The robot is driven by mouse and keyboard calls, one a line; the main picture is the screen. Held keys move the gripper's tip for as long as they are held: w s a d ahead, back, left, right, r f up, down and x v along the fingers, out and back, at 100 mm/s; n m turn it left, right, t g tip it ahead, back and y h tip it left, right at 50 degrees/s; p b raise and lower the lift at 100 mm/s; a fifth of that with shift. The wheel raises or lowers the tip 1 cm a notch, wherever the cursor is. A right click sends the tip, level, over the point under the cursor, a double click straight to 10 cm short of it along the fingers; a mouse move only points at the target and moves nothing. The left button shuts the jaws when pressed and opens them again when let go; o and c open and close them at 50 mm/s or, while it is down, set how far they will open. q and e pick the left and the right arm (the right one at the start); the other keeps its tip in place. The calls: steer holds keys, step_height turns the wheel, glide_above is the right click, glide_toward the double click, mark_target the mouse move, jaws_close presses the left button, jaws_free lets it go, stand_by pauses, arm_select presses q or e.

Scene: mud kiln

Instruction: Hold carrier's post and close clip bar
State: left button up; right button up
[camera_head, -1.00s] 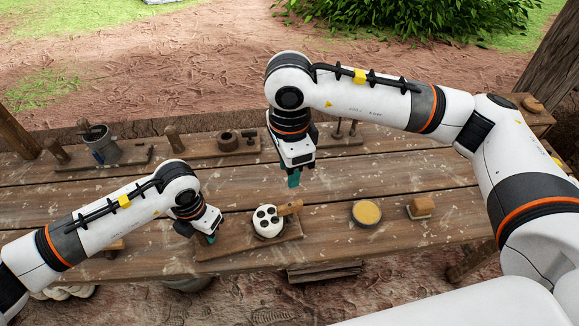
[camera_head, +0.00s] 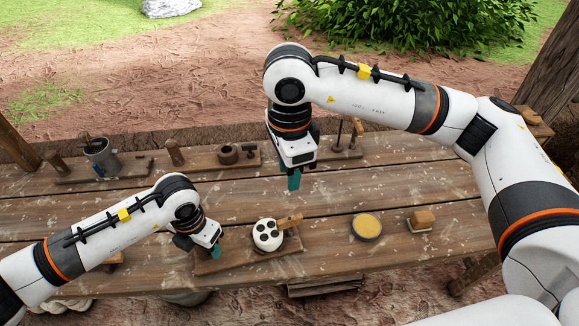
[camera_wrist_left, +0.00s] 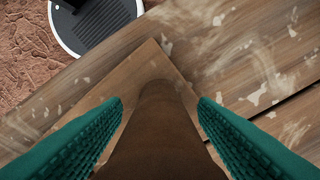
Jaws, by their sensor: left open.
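A round white piece with several dark holes (camera_head: 268,235) sits on a wooden board (camera_head: 232,262) near the table's front edge. A short wooden bar (camera_head: 289,221) sticks out at its right. My left gripper (camera_head: 215,252) is low over the board's left part. In the left wrist view its two teal fingers (camera_wrist_left: 158,128) are open on either side of a brown upright post (camera_wrist_left: 157,112), with gaps visible. In the head view the arm hides this post. My right gripper (camera_head: 294,180) hangs above the table behind the white piece, its fingertips seen edge-on; no held thing shows.
A round tin of yellow material (camera_head: 367,226) and a brown block (camera_head: 423,218) stand to the right. A grey bucket (camera_head: 100,155) and wooden racks with pegs (camera_head: 215,160) line the back. The table's right middle is clear.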

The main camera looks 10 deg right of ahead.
arm_select(q)
step_height(320, 180, up, 12)
stand_by(0.5)
